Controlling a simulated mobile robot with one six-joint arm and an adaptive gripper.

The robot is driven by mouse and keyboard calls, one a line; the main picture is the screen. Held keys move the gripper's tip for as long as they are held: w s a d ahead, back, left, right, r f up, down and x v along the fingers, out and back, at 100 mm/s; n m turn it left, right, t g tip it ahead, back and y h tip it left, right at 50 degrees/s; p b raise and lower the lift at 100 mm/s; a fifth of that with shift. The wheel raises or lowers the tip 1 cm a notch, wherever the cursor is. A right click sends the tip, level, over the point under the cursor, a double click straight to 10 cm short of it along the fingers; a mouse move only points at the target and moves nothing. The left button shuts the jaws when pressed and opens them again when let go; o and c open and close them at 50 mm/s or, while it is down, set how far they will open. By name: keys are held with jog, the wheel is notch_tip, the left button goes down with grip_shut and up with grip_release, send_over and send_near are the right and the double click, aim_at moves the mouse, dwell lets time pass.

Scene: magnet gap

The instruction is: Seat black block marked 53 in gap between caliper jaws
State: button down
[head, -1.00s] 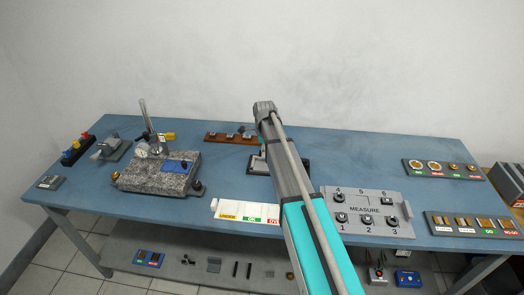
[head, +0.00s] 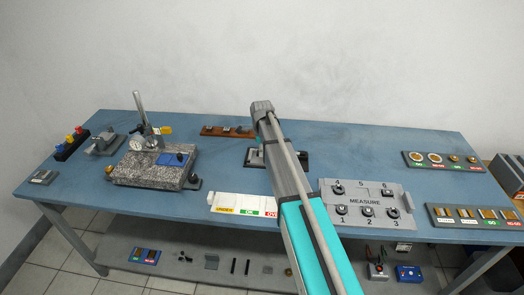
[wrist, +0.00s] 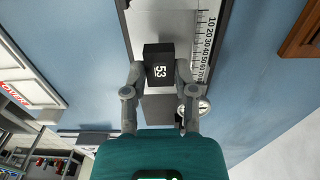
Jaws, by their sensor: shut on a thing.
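The black block marked 53 (wrist: 160,71) is between the fingertips of my gripper (wrist: 160,80) in the wrist view, its white number facing the camera. The caliper (wrist: 203,40), with a white scale along one side, lies under and beyond the block. A grey part of it (wrist: 158,110) shows just below the block, with a round dial (wrist: 202,108) beside it. The block covers what lies beneath, so I cannot tell whether it is in the gap or above it. In the head view my arm hides the gripper and block; only parts of the caliper (head: 253,158) show.
A white sorting tray (head: 236,204) lies in front of the caliper and a grey MEASURE board (head: 366,204) to its right. A brown rack (head: 228,131) is behind. A granite plate with a dial stand (head: 150,170) is at the left. Bare blue table lies between.

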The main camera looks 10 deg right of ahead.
jog(key=shift+f+b, duration=0.65)
jog(key=shift+f, duration=0.25)
jog(key=shift+f, duration=0.2)
dwell(0.7)
jog(key=shift+c, duration=1.7)
grip_release()
jog(key=c, duration=0.5)
jog(key=shift+r, duration=0.15)
jog(key=shift+r+p, duration=2.1)
jog(key=shift+r, duration=0.05)
